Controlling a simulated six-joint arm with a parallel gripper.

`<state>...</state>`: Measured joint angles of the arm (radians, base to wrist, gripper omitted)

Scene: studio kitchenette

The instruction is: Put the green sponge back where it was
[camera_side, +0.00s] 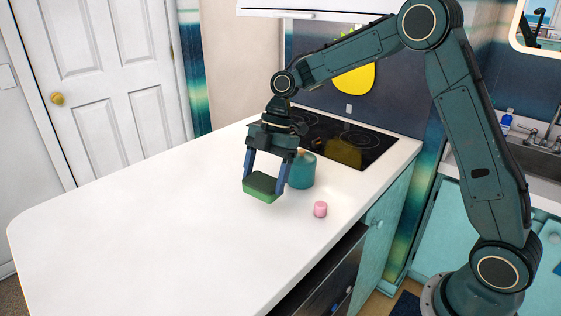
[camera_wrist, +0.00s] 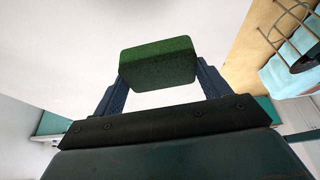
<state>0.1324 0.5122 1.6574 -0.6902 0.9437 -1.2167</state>
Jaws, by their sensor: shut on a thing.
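The green sponge (camera_side: 260,187) is a small block with a darker green top, held between the two fingers of my gripper (camera_side: 264,180). My gripper points down and is shut on it over the white counter. In the wrist view the sponge (camera_wrist: 158,62) fills the space between the fingertips (camera_wrist: 160,72), with white counter behind it. I cannot tell for sure whether its underside touches the counter or hangs just above it.
A teal canister (camera_side: 302,171) stands close behind and right of the gripper. A small pink cylinder (camera_side: 320,209) stands near the counter's front edge. A black cooktop (camera_side: 345,138) lies at the back. The white counter (camera_side: 130,230) is clear to the left.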

